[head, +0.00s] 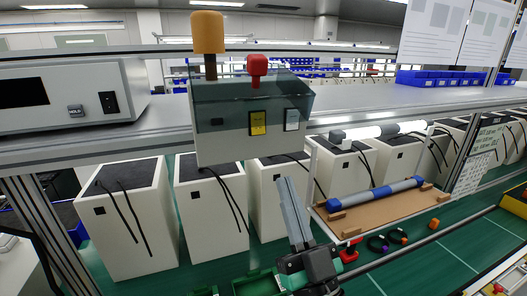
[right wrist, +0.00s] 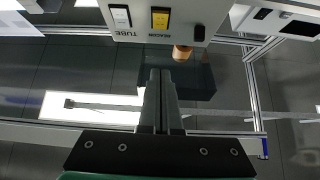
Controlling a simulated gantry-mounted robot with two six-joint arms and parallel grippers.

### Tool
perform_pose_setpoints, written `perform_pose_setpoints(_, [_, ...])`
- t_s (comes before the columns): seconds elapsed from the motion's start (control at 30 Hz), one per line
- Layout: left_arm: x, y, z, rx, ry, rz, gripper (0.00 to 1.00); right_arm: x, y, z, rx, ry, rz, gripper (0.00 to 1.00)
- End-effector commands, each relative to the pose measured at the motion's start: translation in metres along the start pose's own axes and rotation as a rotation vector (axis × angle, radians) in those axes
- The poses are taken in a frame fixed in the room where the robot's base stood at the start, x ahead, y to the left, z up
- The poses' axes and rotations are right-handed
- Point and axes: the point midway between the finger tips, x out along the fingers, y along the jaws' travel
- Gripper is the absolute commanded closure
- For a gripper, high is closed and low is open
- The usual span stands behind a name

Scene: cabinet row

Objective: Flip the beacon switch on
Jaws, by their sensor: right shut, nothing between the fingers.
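A pale control box (head: 225,145) with a dark translucent top hangs at the shelf's front edge in the head view. Its front carries a yellow rocker switch (head: 258,123), labelled BEACON in the right wrist view (right wrist: 160,18), and a white rocker switch (head: 291,119) labelled TUBE (right wrist: 121,16). An orange beacon (head: 208,32) stands on a post above the box; it also shows in the wrist view (right wrist: 182,52). My right gripper (head: 284,182) is shut and empty, its fingertips below the yellow switch and apart from it. My left gripper is not in view.
A red mushroom-shaped knob (head: 257,66) stands on the box. A white instrument (head: 70,95) sits left on the shelf. White cabinets (head: 208,215) stand in a row below.

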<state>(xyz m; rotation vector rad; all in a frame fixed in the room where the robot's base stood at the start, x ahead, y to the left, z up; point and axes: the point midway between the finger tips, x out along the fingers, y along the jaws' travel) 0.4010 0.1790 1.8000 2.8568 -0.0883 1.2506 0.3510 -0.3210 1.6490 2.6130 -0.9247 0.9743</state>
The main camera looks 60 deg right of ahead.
Motion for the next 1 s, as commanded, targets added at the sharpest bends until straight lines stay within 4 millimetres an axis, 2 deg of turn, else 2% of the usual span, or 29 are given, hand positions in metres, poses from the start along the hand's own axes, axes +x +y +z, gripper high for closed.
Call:
perform_pose_setpoints(0.03, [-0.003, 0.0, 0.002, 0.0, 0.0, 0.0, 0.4, -0.007, 0.002, 0.012, -0.016, -0.023, -0.005, 1.0])
perform_pose_setpoints(0.1, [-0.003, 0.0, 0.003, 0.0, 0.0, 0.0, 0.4, -0.011, 0.003, 0.019, -0.029, -0.039, -0.008, 1.0])
perform_pose_setpoints(0.47, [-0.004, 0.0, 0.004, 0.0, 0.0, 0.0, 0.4, -0.01, 0.004, 0.021, -0.029, -0.041, -0.006, 1.0])
perform_pose_setpoints(0.67, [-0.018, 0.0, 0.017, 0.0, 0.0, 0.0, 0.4, -0.003, 0.006, 0.025, -0.023, -0.038, 0.005, 1.0])
perform_pose_setpoints(0.83, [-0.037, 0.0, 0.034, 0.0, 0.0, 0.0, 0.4, 0.012, 0.005, 0.024, -0.026, -0.033, -0.005, 1.0])
perform_pose_setpoints(0.9, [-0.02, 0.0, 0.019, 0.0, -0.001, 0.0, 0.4, 0.038, 0.004, 0.018, -0.033, -0.042, -0.005, 1.0])
perform_pose_setpoints(1.0, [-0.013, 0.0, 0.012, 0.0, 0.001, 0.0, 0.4, 0.06, 0.004, 0.018, -0.032, -0.042, -0.005, 1.0])
